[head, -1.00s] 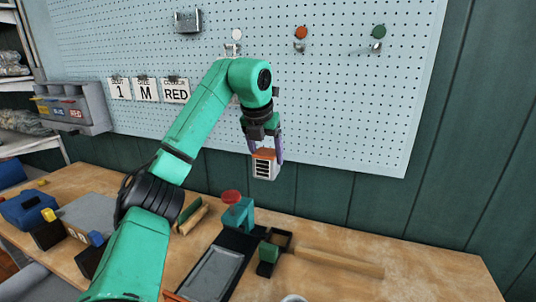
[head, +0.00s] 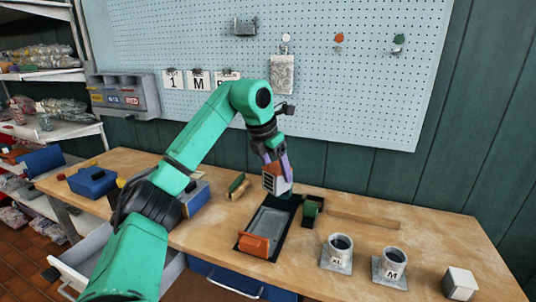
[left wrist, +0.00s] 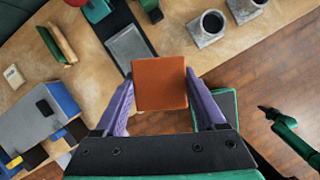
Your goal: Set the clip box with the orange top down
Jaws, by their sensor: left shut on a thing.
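The clip box (head: 279,184) is a small pale box with dark slots on its side and an orange top. My left gripper (head: 274,162) is shut on it from above and holds it over the back of the workbench, in front of a teal stand. In the left wrist view the orange top (left wrist: 160,84) sits between the purple fingers of the left gripper (left wrist: 160,100). I cannot tell the gap under the box. A green arm with a dark end, probably my right gripper (left wrist: 268,112), shows small at the right; its jaws are unclear.
A black tray with a grey plate (head: 268,222) and an orange block (head: 254,245) lies below. A green block (head: 310,208), two grey cups (head: 340,250) (head: 391,262) and a white box (head: 460,282) stand to the right. Bare wood (head: 425,225) lies at the right back.

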